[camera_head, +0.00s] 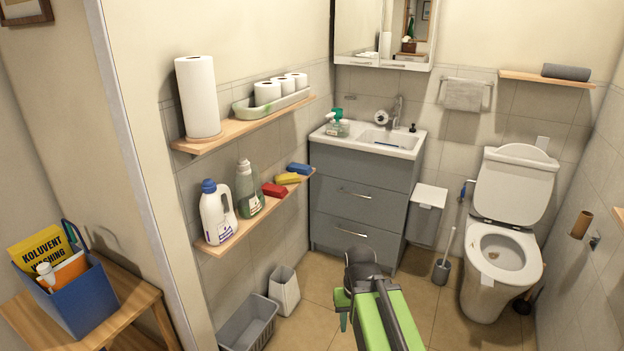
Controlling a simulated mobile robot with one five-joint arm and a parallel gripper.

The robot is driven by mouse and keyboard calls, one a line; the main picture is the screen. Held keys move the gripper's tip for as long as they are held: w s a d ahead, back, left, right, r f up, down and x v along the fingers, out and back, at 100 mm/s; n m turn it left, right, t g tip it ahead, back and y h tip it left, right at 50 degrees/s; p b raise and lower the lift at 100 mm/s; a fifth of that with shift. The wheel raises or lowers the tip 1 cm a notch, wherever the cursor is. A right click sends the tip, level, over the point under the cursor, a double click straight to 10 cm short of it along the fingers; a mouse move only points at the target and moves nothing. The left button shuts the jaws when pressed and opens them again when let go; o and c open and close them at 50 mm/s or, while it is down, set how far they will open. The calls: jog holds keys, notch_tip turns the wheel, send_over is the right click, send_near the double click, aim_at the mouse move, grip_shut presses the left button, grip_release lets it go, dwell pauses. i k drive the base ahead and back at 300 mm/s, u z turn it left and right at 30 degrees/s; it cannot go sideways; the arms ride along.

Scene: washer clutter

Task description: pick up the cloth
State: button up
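A grey cloth (463,95) hangs folded over a towel bar on the back wall, right of the mirror cabinet. A darker grey rolled or folded cloth (566,72) lies on a small wooden shelf (538,79) above the toilet. I cannot tell which one the task means. My green and black arm reaches in from the bottom edge, right of centre. My gripper (343,308) is at its left end, low over the floor and well apart from both cloths. Its fingers are small and partly hidden, so I cannot tell whether they are open.
A grey vanity (358,198) and the toilet (503,250) stand at the back. On the left wall, wooden shelves (240,129) hold paper rolls, bottles and small coloured blocks. A bin (284,290) and a grey basket (248,323) stand below. Some tiled floor (318,278) is clear.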

aim_at(292, 177)
jog(key=z, duration=0.9)
jog(key=i, duration=2.6)
jog(key=u, duration=0.9)
jog(key=k, duration=0.15)
jog(key=u, duration=2.4)
